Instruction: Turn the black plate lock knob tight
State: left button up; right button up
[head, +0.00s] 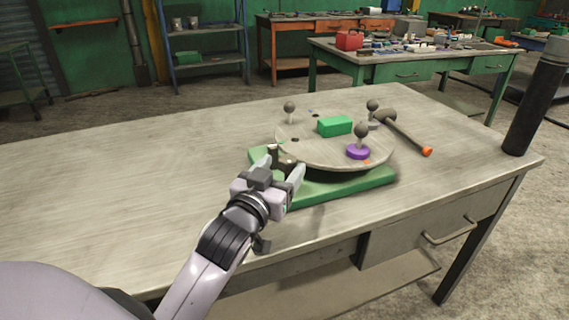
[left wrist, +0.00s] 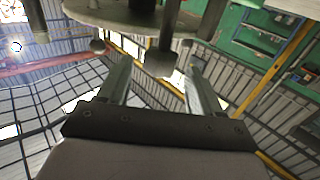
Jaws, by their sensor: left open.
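A round grey plate (head: 318,150) lies on a green base (head: 345,188) on the workbench. A dark knob (head: 274,150) at the plate's near left edge is partly hidden by my left gripper (head: 279,165). In the left wrist view, which looks upside down, the dark knob (left wrist: 160,60) hangs between the two fingers of the left gripper (left wrist: 155,78), with a gap on each side. The plate's edge (left wrist: 110,15) shows at the top of that view. The left gripper is open. My right gripper is not in view.
A green block (head: 334,126) sits on the plate. A mallet (head: 405,132) lies right of it. A black cylinder (head: 534,105) stands at the bench's right end. The bench's left side is clear.

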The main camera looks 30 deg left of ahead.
pick_arm(q)
jog(key=shift+w+a, duration=0.1)
jog(key=shift+w, duration=0.85)
